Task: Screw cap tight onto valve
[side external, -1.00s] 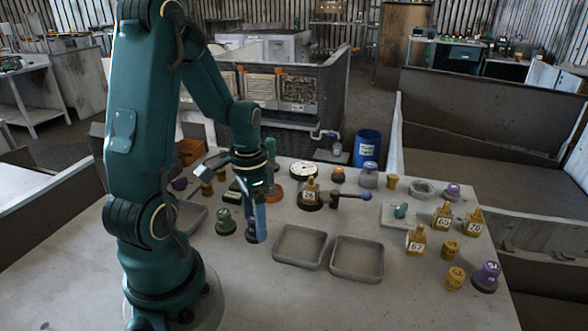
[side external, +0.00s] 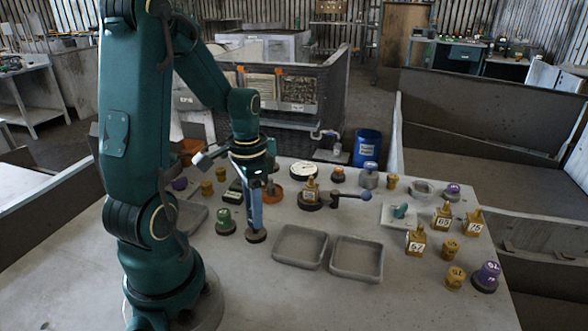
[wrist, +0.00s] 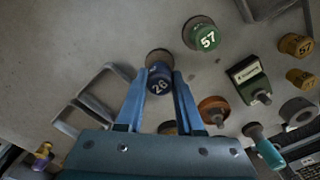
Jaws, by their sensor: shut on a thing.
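A dark blue cap (wrist: 160,82) with a white number, which looks like 28, sits upright between my fingers in the wrist view. My gripper (wrist: 160,78) is shut on it, one blue finger on each side. Just beyond the cap, the round brownish base (wrist: 158,57) of the valve shows on the table. In the side view my gripper (side external: 256,226) points down at the valve's dark base (side external: 256,236), and the fingers mostly hide the cap. The cap is over the base; any gap or thread between them is hidden.
A green numbered cap on a base (side external: 226,222) stands close on the left. Two empty grey trays (side external: 300,232) lie to the right. A clamp with a blue-knobbed lever (side external: 346,195) and several yellow and purple numbered parts (side external: 414,242) stand further right. Other parts stand behind my gripper.

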